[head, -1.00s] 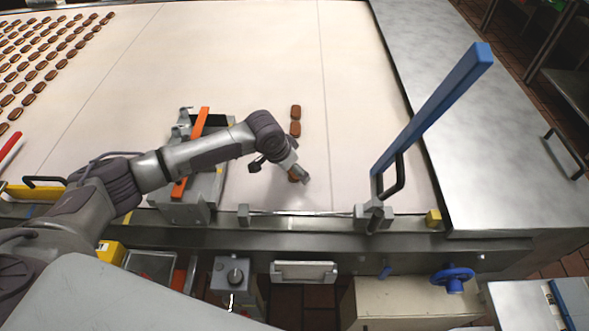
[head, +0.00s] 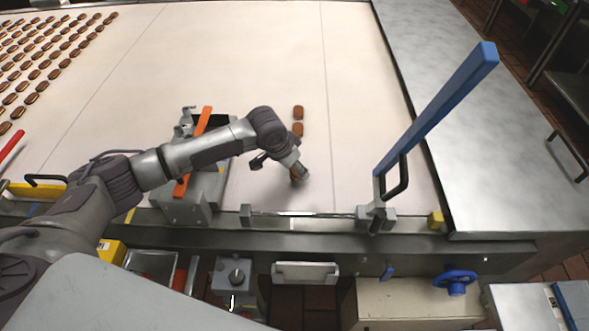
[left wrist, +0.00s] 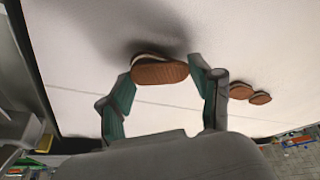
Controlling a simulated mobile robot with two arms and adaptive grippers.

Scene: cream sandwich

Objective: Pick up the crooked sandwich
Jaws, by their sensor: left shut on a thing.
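The sandwich (left wrist: 160,73), brown biscuit with a pale layer showing at its edge, sits between the fingertips of my left gripper (left wrist: 161,80) in the left wrist view. The gripper is shut on it. In the head view my left gripper (head: 298,173) is low over the pale belt, and only a small brown part of the sandwich shows there. I cannot tell whether the sandwich still touches the belt. My right gripper is not in view.
Two other sandwiches (head: 298,120) lie in line behind the gripper. Many more (head: 40,60) lie in rows at the far left of the belt (head: 240,50). A blue lever (head: 435,110) rises at the right, and a grey device with an orange bar (head: 200,135) stands left.

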